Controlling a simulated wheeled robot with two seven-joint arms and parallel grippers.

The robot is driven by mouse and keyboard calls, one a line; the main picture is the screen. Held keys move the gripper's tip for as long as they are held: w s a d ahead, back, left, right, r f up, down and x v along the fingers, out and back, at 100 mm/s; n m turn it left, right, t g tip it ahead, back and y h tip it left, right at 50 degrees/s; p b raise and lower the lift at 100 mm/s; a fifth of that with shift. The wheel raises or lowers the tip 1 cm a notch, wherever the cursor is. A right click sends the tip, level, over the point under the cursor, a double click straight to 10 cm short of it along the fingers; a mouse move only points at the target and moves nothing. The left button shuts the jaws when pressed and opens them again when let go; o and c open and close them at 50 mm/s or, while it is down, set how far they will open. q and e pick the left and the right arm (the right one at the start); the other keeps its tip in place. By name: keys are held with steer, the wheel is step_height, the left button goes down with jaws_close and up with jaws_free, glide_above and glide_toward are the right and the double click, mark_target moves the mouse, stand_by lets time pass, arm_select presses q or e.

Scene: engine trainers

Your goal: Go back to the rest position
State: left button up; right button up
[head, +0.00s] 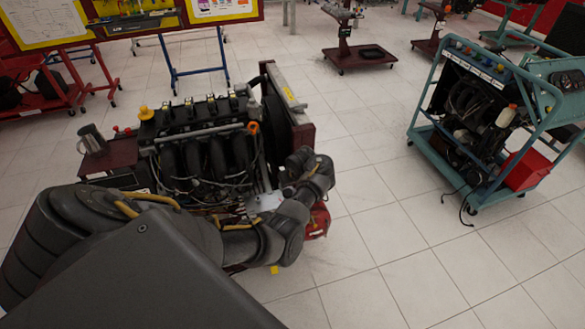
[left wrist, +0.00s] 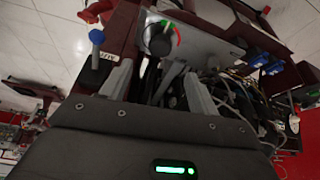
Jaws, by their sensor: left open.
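My left arm comes in from the lower left of the head view, bent, with its left gripper (head: 288,181) at the right side of the near engine trainer (head: 205,150). The fingers are small and partly hidden there. In the left wrist view the left gripper (left wrist: 157,75) has its two grey fingers apart, with nothing seen held between them. Ahead of them is a grey panel (left wrist: 200,45) with a round black knob (left wrist: 158,40) on a red and green dial. I cannot tell whether a finger touches the trainer. My right gripper is in neither view.
A teal-framed trainer cart (head: 430,133) with a red box (head: 526,170) stands at the right. A dark red stand (head: 345,58) is at the back. The tiled floor between the trainers is clear. Cables and a blue-topped part (left wrist: 96,38) are close to the gripper.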

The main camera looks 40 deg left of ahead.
arm_select(q)
steer(key=shift+v, duration=0.9)
